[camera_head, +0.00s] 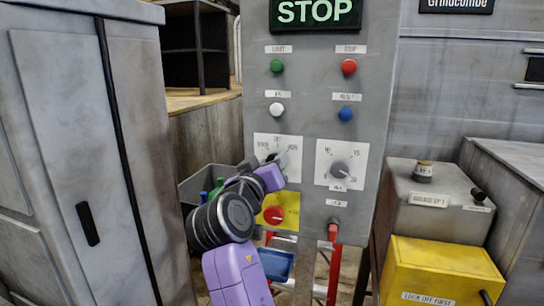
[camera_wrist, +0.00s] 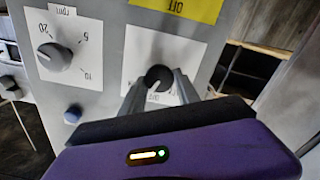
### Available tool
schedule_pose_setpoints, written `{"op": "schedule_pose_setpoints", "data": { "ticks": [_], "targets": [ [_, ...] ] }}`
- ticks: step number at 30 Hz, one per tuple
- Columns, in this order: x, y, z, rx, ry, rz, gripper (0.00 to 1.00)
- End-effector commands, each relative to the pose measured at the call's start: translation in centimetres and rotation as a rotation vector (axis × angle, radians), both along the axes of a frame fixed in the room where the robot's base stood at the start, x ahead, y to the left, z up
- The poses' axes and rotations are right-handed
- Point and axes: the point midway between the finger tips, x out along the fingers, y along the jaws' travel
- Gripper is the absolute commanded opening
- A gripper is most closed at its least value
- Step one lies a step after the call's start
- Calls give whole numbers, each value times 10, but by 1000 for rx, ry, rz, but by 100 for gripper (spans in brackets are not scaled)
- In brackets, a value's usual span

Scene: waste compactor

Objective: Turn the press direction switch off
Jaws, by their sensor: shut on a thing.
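The press direction switch (camera_wrist: 158,76) is a dark round knob on a white label plate (camera_head: 264,143), on the grey control panel (camera_head: 305,140). In the wrist view, which is upside down, the two fingers of my gripper (camera_wrist: 160,88) are shut on the knob, one on each side. In the head view my gripper (camera_head: 279,160) reaches the plate from below and covers most of the knob. The plate's lettering is partly hidden and too small to read fully. I cannot tell which mark the knob points to.
Right of the switch is a grey dial (camera_head: 340,172). Green (camera_head: 277,66), red (camera_head: 349,67), white (camera_head: 277,110) and blue (camera_head: 345,114) buttons are above. A grey cabinet (camera_head: 70,150) stands left, a yellow box (camera_head: 440,270) right.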

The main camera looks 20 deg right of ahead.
Motion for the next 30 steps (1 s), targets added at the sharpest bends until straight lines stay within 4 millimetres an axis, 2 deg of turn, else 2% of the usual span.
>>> {"op": "schedule_pose_setpoints", "data": {
  "ticks": [15, 30],
  "targets": [
    [1, 1, 0, -286, 209, 0, 0],
    [1, 2, -2, -345, 252, 2, 0]
  ]
}}
